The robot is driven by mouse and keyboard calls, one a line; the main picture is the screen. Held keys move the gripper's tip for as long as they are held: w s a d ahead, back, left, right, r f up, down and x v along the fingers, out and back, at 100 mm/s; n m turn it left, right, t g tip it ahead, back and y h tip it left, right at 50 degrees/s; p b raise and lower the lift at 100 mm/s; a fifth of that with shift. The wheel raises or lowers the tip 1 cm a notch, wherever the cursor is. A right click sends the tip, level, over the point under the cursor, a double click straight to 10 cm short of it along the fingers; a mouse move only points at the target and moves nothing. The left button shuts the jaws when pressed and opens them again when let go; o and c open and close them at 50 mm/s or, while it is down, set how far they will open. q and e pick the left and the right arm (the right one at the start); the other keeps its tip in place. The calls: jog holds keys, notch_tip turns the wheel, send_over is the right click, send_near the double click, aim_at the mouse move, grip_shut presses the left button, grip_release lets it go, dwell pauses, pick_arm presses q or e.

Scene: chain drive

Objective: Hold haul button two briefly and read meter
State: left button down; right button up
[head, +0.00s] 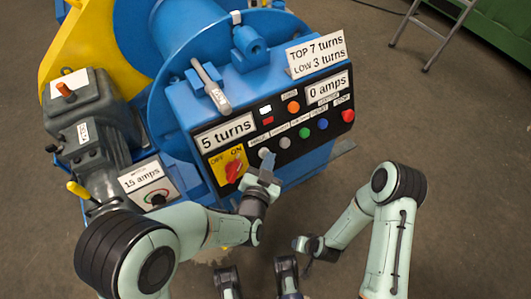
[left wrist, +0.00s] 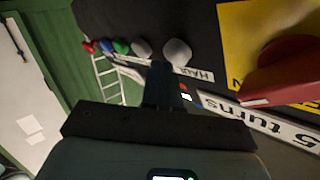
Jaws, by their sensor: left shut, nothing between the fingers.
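The blue control panel (head: 205,115) carries a row of buttons: two pale grey ones, then green, blue and red. The first grey button (head: 264,153) and second grey button (head: 284,142) also show in the left wrist view, as the nearer (left wrist: 178,52) and farther (left wrist: 141,48) knobs. A label by the nearer one reads HAUL; the rest is unclear. The meter (head: 328,88) reads 0 amps. My left gripper (head: 268,160) is shut and empty, its tip close to the grey buttons; contact cannot be told. My right gripper (head: 306,247) is low in front, its fingers unclear.
A 5 turns display (head: 225,132) sits above a red OFF/ON switch (head: 233,170). A sign (head: 316,54) reads TOP 7 turns, LOW 3 turns. A 15 amps plate with a dial (head: 155,198) is at left. A lever (head: 212,88) stands on top.

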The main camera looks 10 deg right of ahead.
pick_arm(q)
jog(key=shift+w+a+f, duration=0.2)
jog(key=shift+w+f, duration=0.05)
jog(key=shift+w, duration=0.2)
dwell(1.7)
dwell(1.0)
jog(key=shift+s+d+r, duration=0.3)
jog(key=shift+s+r, duration=0.15)
jog(key=shift+s, duration=0.35)
jog(key=s+p, duration=0.1)
jog(key=s+d+r, duration=0.1)
jog(key=s+r+p, duration=0.1)
jog(key=s, duration=0.1)
jog(key=shift+s+d+r+p, duration=0.1)
jog(key=shift+d+r+p, duration=0.05)
jog(key=shift+d+p, duration=0.15)
dwell(0.4)
